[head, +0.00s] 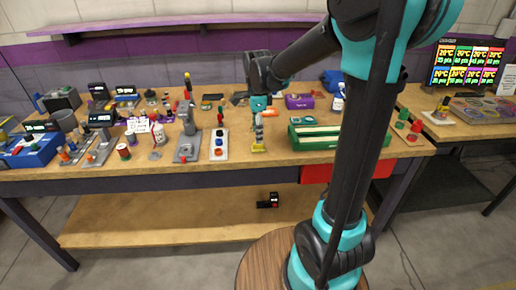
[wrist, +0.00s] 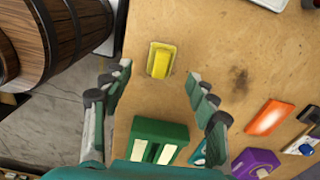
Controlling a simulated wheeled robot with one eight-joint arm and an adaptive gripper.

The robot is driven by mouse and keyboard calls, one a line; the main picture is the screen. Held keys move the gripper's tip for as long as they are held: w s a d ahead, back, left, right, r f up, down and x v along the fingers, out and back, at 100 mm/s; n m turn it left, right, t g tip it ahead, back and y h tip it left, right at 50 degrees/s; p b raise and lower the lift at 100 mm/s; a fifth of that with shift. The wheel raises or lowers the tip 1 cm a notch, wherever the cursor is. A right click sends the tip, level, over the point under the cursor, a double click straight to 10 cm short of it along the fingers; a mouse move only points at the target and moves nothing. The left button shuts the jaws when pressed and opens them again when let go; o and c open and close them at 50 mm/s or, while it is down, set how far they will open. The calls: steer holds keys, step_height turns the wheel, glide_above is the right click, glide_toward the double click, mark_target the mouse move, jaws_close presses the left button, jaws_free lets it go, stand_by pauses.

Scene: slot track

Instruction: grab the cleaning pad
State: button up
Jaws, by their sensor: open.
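The cleaning pad appears to be the yellow block (wrist: 159,64) lying in a shallow yellow tray (wrist: 152,47) on the wooden bench. In the head view the small yellow tray (head: 258,149) sits near the bench's front edge; the pad cannot be told apart from it there. My gripper (wrist: 160,74) is open and empty, its fingers spread to either side of the tray in the wrist view. In the head view my gripper (head: 258,137) points down above the tray; the exact gap is unclear.
A green slotted box (head: 335,137) stands right of the tray. A white board with coloured rings (head: 219,145) is at its left. An orange item (wrist: 269,117) and a purple box (wrist: 256,163) lie farther back. A wooden barrel (wrist: 42,40) stands beyond the bench edge.

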mark_target(258, 147)
steer(key=shift+w+d+f, duration=0.1)
steer(key=shift+d+f, duration=0.05)
steer(key=shift+f, duration=2.65)
steer(key=shift+c, duration=0.2)
steer(key=c, duration=1)
steer(key=shift+r, duration=0.1)
